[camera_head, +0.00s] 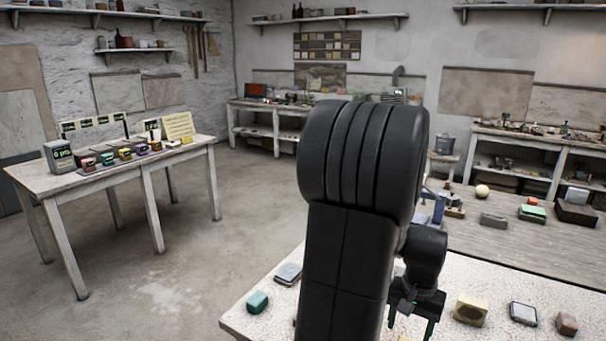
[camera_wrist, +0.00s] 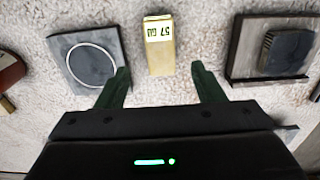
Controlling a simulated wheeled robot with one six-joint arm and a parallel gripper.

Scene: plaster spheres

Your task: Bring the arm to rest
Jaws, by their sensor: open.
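My gripper (camera_head: 416,312) hangs low over the white speckled table (camera_head: 262,322) in the head view, partly hidden by my own arm. In the wrist view my gripper (camera_wrist: 163,82) has its two dark green fingers spread apart with nothing held between them. A yellow block (camera_wrist: 161,58) with a printed label lies on the table just beyond and between the fingertips. No contact between the fingers and the block shows. My upper arm stands upright and covers the middle of the head view.
The wrist view shows a grey plate with a ring (camera_wrist: 88,66) at left and a dark block in a tray (camera_wrist: 283,52) at right. The head view shows a teal block (camera_head: 257,301), beige block (camera_head: 470,310) and brown block (camera_head: 567,324). Open floor (camera_head: 190,265) lies left.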

